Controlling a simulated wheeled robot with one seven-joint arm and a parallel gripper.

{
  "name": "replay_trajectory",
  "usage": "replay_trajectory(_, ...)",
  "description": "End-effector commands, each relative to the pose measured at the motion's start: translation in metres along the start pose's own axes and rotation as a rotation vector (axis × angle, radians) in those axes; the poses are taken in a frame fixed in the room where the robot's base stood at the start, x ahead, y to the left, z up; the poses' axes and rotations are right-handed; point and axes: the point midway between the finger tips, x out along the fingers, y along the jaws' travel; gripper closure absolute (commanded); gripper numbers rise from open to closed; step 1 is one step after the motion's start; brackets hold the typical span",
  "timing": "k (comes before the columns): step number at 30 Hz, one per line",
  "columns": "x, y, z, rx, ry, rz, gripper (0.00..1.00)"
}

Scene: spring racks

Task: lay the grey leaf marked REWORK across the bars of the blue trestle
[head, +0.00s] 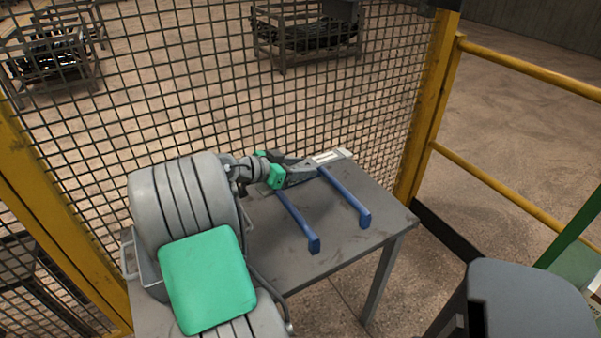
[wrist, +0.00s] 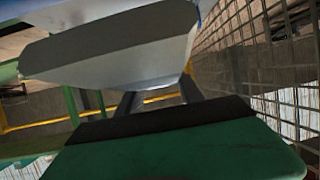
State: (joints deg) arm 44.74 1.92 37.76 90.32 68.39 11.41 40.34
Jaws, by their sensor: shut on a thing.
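The blue trestle shows in the head view as two parallel blue bars, a left bar (head: 297,221) and a right bar (head: 345,197), over a grey table. My gripper (head: 305,169) is at the far ends of these bars, shut on a grey leaf (head: 335,156). The leaf reaches out to the right, with a pale label on it too small to read. In the wrist view the leaf (wrist: 110,55) fills the top, ahead of my fingers. I cannot tell whether it touches the bars; their far ends are partly hidden.
A wire mesh fence (head: 200,90) with yellow posts stands close behind the table (head: 375,243). Crates of dark parts (head: 305,35) stand beyond the mesh. A grey block-like thing (head: 530,300) is at the lower right. The table front between the bars is clear.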

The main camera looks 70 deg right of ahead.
Motion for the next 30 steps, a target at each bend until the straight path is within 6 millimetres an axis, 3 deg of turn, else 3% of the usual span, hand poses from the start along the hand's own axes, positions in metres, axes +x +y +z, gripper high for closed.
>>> replay_trajectory(3,0.020,0.019,-0.007,0.036,0.004,0.072,1.00)
replay_trajectory(6,0.025,0.025,-0.009,0.044,0.003,0.095,1.00)
replay_trajectory(20,0.018,0.024,-0.006,0.040,0.003,0.094,1.00)
replay_trajectory(30,0.036,0.025,0.032,0.039,0.002,0.097,1.00)
